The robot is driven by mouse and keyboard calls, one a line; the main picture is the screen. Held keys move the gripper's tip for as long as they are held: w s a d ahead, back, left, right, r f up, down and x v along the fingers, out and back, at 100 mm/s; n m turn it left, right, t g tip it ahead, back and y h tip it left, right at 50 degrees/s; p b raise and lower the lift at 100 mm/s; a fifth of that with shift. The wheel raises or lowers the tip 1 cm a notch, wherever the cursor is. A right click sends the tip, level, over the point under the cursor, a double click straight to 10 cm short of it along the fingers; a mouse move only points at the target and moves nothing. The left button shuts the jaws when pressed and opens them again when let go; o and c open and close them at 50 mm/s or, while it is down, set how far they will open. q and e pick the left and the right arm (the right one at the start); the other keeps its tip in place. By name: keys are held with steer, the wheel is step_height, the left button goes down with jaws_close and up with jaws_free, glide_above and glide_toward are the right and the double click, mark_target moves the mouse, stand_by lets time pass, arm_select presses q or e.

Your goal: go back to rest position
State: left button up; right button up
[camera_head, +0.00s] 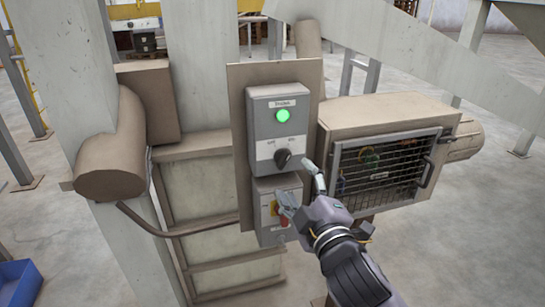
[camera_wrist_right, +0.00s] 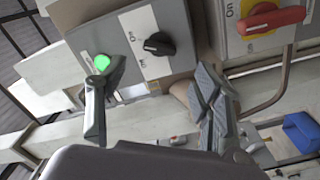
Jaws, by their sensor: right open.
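My right gripper (camera_head: 300,187) is open and empty in front of the control boxes, close to the black rotary knob (camera_head: 283,159). In the right wrist view, its two fingers (camera_wrist_right: 155,105) stand apart, with the black knob (camera_wrist_right: 159,44) beyond the gap between them. The knob sits on the upper grey box (camera_head: 262,102), below a lit green lamp (camera_head: 283,115). The lower box (camera_head: 262,190) has a red handle on a yellow plate, partly hidden by a finger; the red handle (camera_wrist_right: 272,21) shows clearly in the wrist view. My left gripper is not in view.
A beige cabinet with a mesh door (camera_head: 392,168) stands right of the boxes, close to my right arm. A beige post and pipe (camera_head: 112,150) stand at the left. A blue bin (camera_head: 18,283) lies on the floor at lower left. Open floor (camera_head: 480,240) shows at right.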

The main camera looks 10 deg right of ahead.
steer(key=s+d+f+m+g+h, duration=0.1)
steer(key=s+f+m+g, duration=0.2)
steer(key=f, duration=0.6)
steer(key=s+d+f+m+g, duration=0.2)
steer(key=s+f+g, duration=0.2)
steer(key=f, duration=0.5)
steer(key=s+f+m+g, duration=0.5)
steer(key=s+f+g, duration=0.3)
steer(key=s+f, duration=0.9)
step_height(320, 180, down, 23)
steer(key=s, duration=0.3)
steer(key=s+d+f+g, duration=0.2)
steer(key=s+d+f, duration=0.1)
steer(key=s+f, duration=1.3)
steer(key=shift+s+f, duration=0.3)
steer(key=shift+f, duration=0.15)
